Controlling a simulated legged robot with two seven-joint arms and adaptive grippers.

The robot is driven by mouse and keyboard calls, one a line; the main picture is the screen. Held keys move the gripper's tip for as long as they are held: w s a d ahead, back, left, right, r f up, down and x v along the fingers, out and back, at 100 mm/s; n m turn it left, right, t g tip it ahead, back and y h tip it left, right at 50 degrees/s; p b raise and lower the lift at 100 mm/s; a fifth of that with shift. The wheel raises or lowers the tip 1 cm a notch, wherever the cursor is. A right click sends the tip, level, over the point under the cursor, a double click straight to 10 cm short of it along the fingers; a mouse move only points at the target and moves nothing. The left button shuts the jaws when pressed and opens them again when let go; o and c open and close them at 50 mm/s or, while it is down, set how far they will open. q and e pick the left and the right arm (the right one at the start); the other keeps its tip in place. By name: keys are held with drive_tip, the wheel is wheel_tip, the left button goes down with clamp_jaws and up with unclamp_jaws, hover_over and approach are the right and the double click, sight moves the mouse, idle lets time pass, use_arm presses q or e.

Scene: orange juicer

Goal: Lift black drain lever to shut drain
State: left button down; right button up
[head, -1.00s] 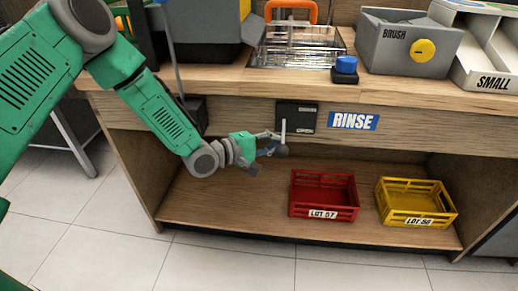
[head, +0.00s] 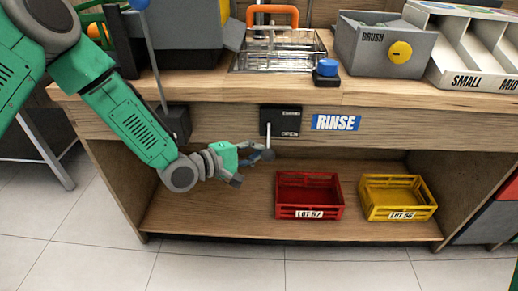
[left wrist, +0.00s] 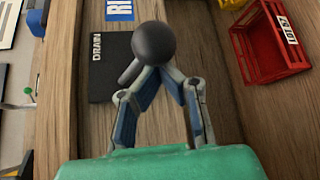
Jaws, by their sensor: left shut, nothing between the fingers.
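The drain lever has a light rod and a black ball knob (head: 268,155). It hangs down from a black drain plate (head: 281,121) on the counter's front, with its knob below the plate by the word OPEN. In the left wrist view the knob (left wrist: 154,43) is right at the fingertips, in front of the plate (left wrist: 112,72). My left gripper (head: 257,158) is shut and empty, its fingertips close together at the knob; I cannot tell whether they touch it. It also shows in the left wrist view (left wrist: 160,72). My right gripper is not in view.
A red crate (head: 309,212) and a yellow crate (head: 398,214) stand on the lower shelf, right of my gripper. A RINSE sign (head: 336,122) is right of the plate. Another lever with a blue knob (head: 139,4) rises at left. The counter overhangs the shelf.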

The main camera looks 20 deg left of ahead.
use_arm(q)
drive_tip(key=r+n+g+p, duration=0.1)
drive_tip(key=p, duration=0.1)
drive_tip(key=r+p, duration=0.2)
drive_tip(key=p, duration=0.1)
drive_tip(key=s+r+n+g+p, duration=0.1)
drive_tip(key=p, duration=0.1)
drive_tip(key=shift+d+r+n+g+y+p, duration=0.25)
drive_tip(key=shift+d+n+g+y+p, duration=0.05)
idle(0.5)
drive_tip(key=shift+r, duration=0.1)
drive_tip(key=shift+r+p, duration=0.55)
drive_tip(key=shift+r, duration=0.2)
